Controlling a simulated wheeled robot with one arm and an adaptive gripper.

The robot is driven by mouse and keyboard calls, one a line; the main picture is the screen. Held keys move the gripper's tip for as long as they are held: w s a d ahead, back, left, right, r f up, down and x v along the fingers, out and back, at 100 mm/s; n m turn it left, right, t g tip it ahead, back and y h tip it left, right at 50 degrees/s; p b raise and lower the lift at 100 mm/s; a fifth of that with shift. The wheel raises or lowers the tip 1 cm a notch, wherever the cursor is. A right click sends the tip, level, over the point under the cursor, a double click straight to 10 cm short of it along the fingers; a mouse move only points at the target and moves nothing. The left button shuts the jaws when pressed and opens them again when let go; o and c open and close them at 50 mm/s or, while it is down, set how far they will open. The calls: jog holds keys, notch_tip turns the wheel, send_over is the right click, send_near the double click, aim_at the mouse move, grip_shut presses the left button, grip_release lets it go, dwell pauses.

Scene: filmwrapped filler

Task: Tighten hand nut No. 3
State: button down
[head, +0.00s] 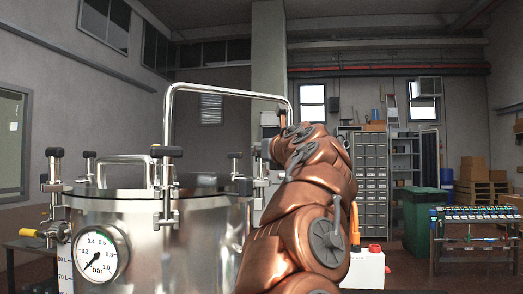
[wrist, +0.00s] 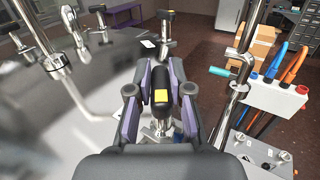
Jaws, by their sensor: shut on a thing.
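In the head view my copper arm hides the gripper and this nut at the right rim of the steel vessel (head: 185,206). Other hand nuts show around the lid, at the front (head: 166,151), at the left (head: 54,152) and at the back (head: 235,155).
A tall bent steel pipe (head: 168,110) rises over the lid. A pressure gauge (head: 96,255) is on the vessel's front. A white tool holder with orange and blue handles (wrist: 272,97) stands close on the right. A green bin (head: 420,215) and bench are farther right.

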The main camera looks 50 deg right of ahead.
jog(key=shift+r+m+g+h+p, duration=0.2)
jog(key=shift+m+g+h+p, duration=0.45)
jog(key=shift+h+p, duration=0.4)
jog(key=shift+r+m+g+h+p, duration=0.15)
jog(key=shift+m+g+h+p, duration=0.3)
jog(key=shift+m+h+p, duration=0.45)
jog(key=shift+m+g+h+p, duration=0.5)
jog(key=shift+h+p, duration=0.15)
jog(key=shift+p, duration=0.5)
jog(key=shift+f+h, duration=0.1)
jog(key=shift+h, duration=0.2)
jog(key=shift+f+m+g+p, duration=0.25)
jog(key=shift+g+p, duration=0.15)
jog(key=shift+p, duration=0.1)
jog(key=c, duration=1.1)
grip_release()
jog(key=shift+o, duration=0.2)
jog(key=shift+s, duration=0.1)
jog(key=v, duration=1.2)
